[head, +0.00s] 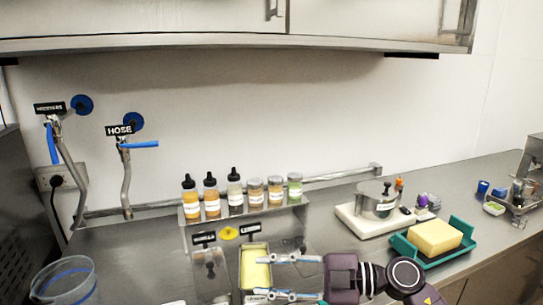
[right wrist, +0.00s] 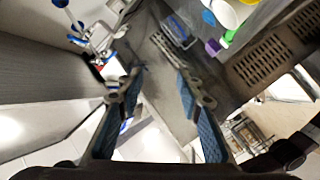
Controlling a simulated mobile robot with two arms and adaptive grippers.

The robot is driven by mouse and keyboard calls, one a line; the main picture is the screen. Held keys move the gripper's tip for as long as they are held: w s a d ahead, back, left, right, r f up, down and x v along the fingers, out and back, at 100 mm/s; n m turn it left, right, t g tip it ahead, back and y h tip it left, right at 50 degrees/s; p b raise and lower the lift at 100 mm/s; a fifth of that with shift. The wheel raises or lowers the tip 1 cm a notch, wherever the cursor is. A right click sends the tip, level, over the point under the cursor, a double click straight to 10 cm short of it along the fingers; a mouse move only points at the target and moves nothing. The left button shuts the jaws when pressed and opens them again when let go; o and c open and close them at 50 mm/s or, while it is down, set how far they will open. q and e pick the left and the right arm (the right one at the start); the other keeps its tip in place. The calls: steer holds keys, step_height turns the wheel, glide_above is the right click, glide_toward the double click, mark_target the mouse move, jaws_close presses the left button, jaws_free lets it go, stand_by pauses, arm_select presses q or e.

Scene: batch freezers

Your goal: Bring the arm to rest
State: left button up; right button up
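My right gripper (head: 262,278) comes in at the bottom centre of the head view, its dark purple body on the right and its two fingers pointing left. The fingers are spread apart with nothing between them. In the right wrist view the gripper (right wrist: 162,85) also shows open, with blue finger pads and a grey surface beyond. In the head view the fingers overlap the lower part of a yellow-filled steel pan (head: 256,254); I cannot tell the height between them. My left gripper is not in view.
A rack of several bottles and jars (head: 236,198) stands behind the pan. A clear bucket (head: 64,283) is at the lower left. A white scale with a steel pot (head: 374,202) and a green tray with a yellow sponge (head: 434,236) stand right. Cabinets (head: 150,20) overhang above.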

step_height(320, 180, up, 6)
steer(key=w+f+m+t+y, duration=0.1)
steer(key=m+t+y, duration=0.2)
steer(key=t, duration=0.3)
steer(key=w+d+r+m+t+h, duration=0.1)
steer(key=w+d+m+t+h, duration=0.2)
steer(key=d+m+t+h, duration=0.6)
steer(key=s+d+f+m+g+h, duration=0.1)
steer(key=s+d+f+m+h, duration=0.2)
steer(key=d+f+m+h, duration=1)
steer(key=s+f+g+y, duration=0.2)
steer(key=s+f+g, duration=0.5)
steer(key=s+f, duration=0.65)
steer(key=s+a+f+n+g, duration=0.1)
steer(key=s+f+g, duration=0.25)
steer(key=s, duration=0.35)
steer(key=s+f+n+g, duration=0.1)
steer(key=s+f+g, duration=0.25)
steer(key=s, duration=0.45)
steer(key=s+f, duration=0.3)
steer(key=f, duration=2.7)
steer(key=s+d+f+g, duration=0.1)
steer(key=s+d+f, duration=0.2)
steer(key=s+f, duration=1)
steer(key=s, duration=0.3)
steer(key=shift+s+f+g+y, duration=0.2)
steer(key=shift+f+g+y, duration=0.1)
steer(key=shift+g, duration=0.1)
